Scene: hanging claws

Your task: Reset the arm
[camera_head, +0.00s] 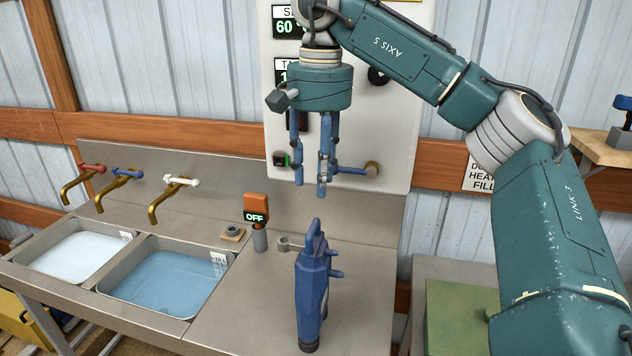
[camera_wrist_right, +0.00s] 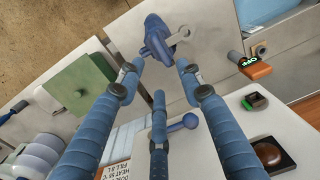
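My right arm reaches in from the right in the head view. My right gripper (camera_head: 315,190) hangs fingers-down above the steel counter, in front of the white control panel (camera_head: 392,130). Its three blue fingers are spread with nothing between them; they also show apart in the right wrist view (camera_wrist_right: 158,82). A blue tool (camera_head: 312,290) stands upright on the counter below the fingers, clear of them. It also shows beyond the fingertips in the wrist view (camera_wrist_right: 156,38). My left gripper is in neither view.
A blue lever (camera_head: 350,170) on the panel is close to the fingers. Two liquid-filled basins (camera_head: 165,280) and several brass taps (camera_head: 112,190) are at left. An orange OFF switch (camera_head: 256,208) stands behind the tool. A green box (camera_head: 462,315) is at right.

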